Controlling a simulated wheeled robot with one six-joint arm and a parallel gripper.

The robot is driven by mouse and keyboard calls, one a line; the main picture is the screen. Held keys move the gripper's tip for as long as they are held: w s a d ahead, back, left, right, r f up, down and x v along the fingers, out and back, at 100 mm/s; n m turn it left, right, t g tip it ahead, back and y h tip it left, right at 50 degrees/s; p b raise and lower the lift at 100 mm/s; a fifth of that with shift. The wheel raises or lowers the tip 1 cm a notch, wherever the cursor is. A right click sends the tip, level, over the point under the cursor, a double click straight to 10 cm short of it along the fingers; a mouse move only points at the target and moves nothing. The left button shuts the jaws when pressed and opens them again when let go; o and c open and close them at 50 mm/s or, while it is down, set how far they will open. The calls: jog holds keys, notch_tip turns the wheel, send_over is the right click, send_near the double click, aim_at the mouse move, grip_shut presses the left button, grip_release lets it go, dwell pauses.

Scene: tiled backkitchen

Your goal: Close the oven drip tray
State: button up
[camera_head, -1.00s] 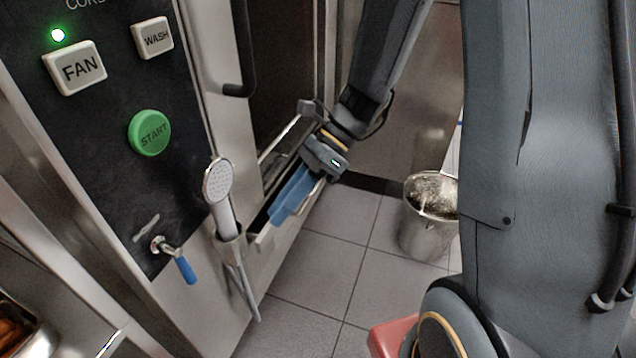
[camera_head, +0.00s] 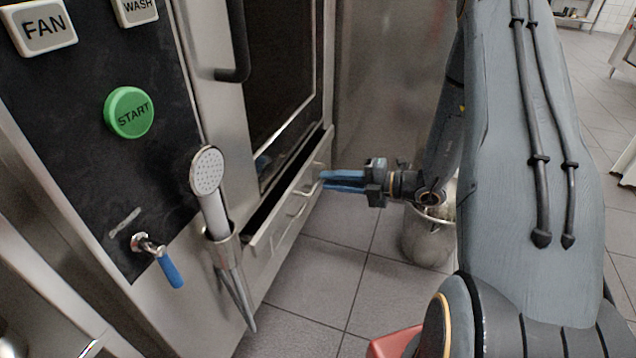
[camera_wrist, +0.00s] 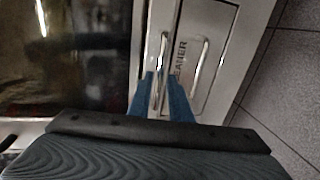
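The oven drip tray (camera_head: 283,212) is a long metal trough below the oven door. It stands out from the oven front, with a dark gap between its front rim and the oven. My gripper (camera_head: 322,180) is to the right of the tray's far end, its two blue fingers pointing at the front. Nothing is seen held.
A panel marked "CLEANER" with a larger handle (camera_wrist: 200,65) is beside the tray. A hand shower (camera_head: 207,185) and a blue-handled tap (camera_head: 165,265) are at the oven's near side. A metal bin (camera_head: 425,245) stands behind my arm.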

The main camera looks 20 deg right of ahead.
aim_at(319, 180)
jog(key=shift+b+x, duration=0.55)
jog(key=shift+x, duration=1.55)
jog(key=shift+c, duration=0.4)
grip_shut()
